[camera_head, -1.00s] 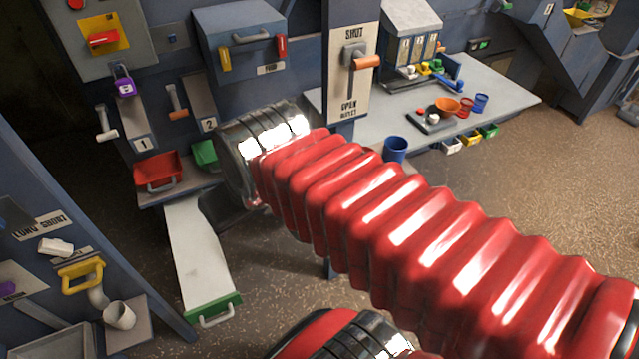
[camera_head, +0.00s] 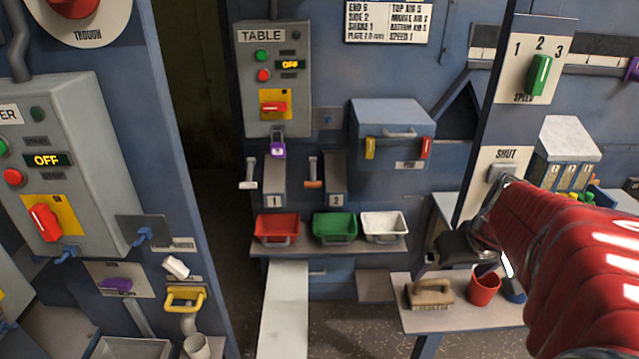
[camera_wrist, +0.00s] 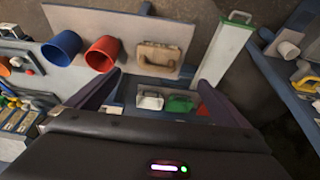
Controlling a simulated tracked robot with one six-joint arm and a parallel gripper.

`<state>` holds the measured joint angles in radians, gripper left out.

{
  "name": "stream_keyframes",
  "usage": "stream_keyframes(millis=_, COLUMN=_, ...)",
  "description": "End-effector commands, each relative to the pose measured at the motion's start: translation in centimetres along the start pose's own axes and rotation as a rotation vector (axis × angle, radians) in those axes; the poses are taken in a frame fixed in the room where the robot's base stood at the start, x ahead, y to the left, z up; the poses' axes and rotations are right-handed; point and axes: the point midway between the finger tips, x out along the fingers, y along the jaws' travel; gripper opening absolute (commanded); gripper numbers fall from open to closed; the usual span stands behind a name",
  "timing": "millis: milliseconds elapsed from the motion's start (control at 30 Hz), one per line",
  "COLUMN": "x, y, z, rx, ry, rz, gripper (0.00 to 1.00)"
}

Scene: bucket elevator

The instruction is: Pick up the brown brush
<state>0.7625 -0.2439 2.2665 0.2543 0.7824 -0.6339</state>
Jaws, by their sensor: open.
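The brown brush (camera_head: 430,293) lies on a small grey shelf (camera_head: 462,316) at the lower right of the head view, left of a red cup (camera_head: 484,288). In the wrist view the brush (camera_wrist: 160,57) is near the top middle, its handle side showing, on the pale shelf board (camera_wrist: 135,25). My gripper (camera_wrist: 160,80) has its two dark fingers spread wide. The brush shows beyond and between the fingertips, apart from them. In the head view my red-sleeved arm comes in from the right, and the gripper's dark end shows partly above the shelf.
A blue cup (camera_wrist: 62,45) stands beside the red cup on the same shelf. Red (camera_head: 278,228), green (camera_head: 335,226) and white (camera_head: 384,226) bins sit on a ledge behind and left. A post (camera_head: 485,130) rises behind the shelf. A pale chute (camera_head: 284,310) slopes down left of it.

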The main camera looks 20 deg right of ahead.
Motion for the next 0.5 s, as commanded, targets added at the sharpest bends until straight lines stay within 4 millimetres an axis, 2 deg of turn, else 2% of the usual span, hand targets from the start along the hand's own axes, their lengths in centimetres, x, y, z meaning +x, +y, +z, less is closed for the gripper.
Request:
stream_keyframes(millis=100, x=0.2, y=0.84, z=0.04, rx=0.009, ry=0.0, rz=0.002, gripper=1.0)
stream_keyframes(millis=500, x=0.62, y=0.79, z=0.07, rx=0.008, ry=-0.002, rz=0.001, gripper=1.0)
